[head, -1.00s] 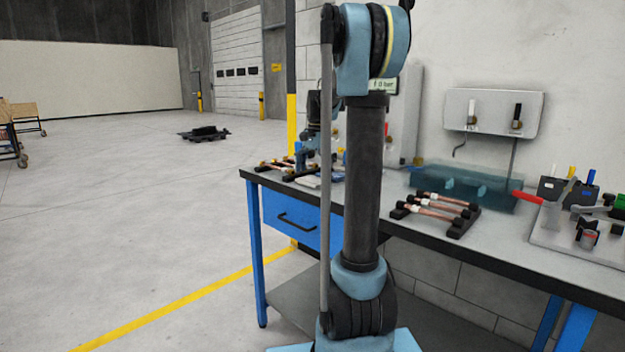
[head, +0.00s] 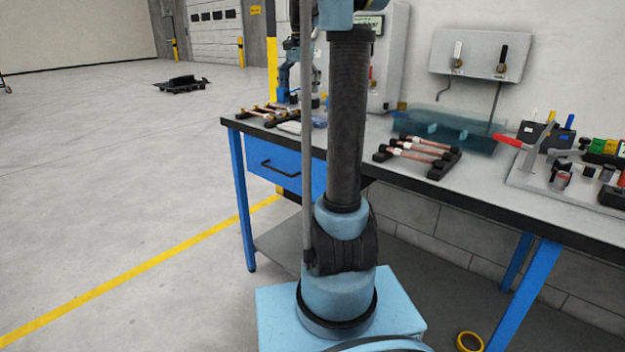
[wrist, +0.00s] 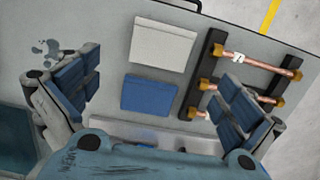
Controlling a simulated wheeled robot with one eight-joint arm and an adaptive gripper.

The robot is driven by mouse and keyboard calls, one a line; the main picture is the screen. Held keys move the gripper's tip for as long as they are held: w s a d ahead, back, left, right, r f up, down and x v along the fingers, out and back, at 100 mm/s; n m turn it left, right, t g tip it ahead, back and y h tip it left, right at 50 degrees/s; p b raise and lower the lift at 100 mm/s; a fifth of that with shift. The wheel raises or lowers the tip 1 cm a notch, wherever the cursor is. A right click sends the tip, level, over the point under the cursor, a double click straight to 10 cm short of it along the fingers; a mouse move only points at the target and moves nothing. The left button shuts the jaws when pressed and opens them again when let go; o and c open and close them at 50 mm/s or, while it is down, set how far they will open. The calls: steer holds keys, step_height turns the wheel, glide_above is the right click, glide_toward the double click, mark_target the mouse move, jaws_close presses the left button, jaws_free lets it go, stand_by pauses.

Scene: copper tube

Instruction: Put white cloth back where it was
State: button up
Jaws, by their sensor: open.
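The white cloth (wrist: 163,43) lies flat and folded on the grey bench top in the wrist view, near the bench edge. A blue cloth (wrist: 150,95) lies just below it in that view, apart from it. My gripper (wrist: 152,85) is open and empty above the bench. Its two padded fingers stand wide apart, on either side of the cloths in the picture.
A black rack (wrist: 205,70) with copper tubes lies right of the cloths, close to one finger. Bluish wet-looking spots (wrist: 50,48) mark the bench beside the other finger. A second tube rack (head: 418,153), a translucent tray (head: 450,128) and tools stand farther right on the bench.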

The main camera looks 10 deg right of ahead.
steer(key=s+a+f+n+t, duration=0.1)
steer(key=s+f+n, duration=0.2)
steer(key=s+f, duration=0.5)
steer(key=s+f+n+t, duration=0.1)
steer(key=s+f+n, duration=0.2)
steer(key=s, duration=1)
steer(key=s+f+n+t+h, duration=0.1)
steer(key=s+f+n, duration=0.3)
steer(key=s+f, duration=1)
step_height(320, 180, down, 4)
steer(key=shift+r+n, duration=0.15)
steer(key=shift+n, duration=0.25)
steer(key=shift+d, duration=0.1)
